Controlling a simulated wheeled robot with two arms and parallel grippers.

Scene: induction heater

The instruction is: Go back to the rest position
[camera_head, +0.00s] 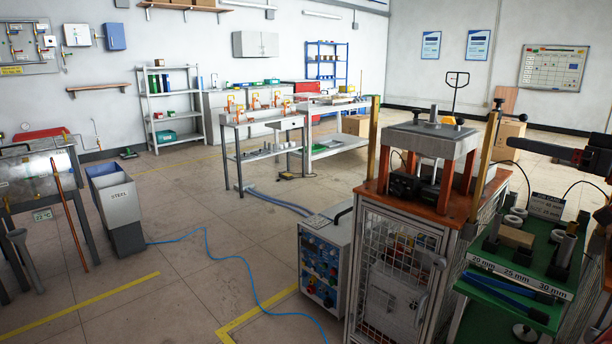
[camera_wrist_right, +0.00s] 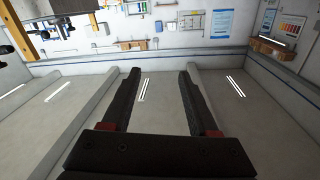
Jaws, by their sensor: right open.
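My right gripper (camera_wrist_right: 160,98) shows in the right wrist view with its two black fingers spread apart and nothing between them. In the head view my right arm comes in at the right edge, and the gripper (camera_head: 512,143) is a dark shape raised above the green bench, pointing left. It is to the right of the induction heater press (camera_head: 430,140) and apart from it. My left gripper is not in the head view.
A green bench (camera_head: 505,300) with size labels, rings and dark cylinders stands at the right. A control box (camera_head: 322,260) is left of the heater's caged cabinet (camera_head: 395,270). A grey steel bin (camera_head: 117,200) stands at the left. A blue hose (camera_head: 210,250) crosses the open floor (camera_head: 180,270).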

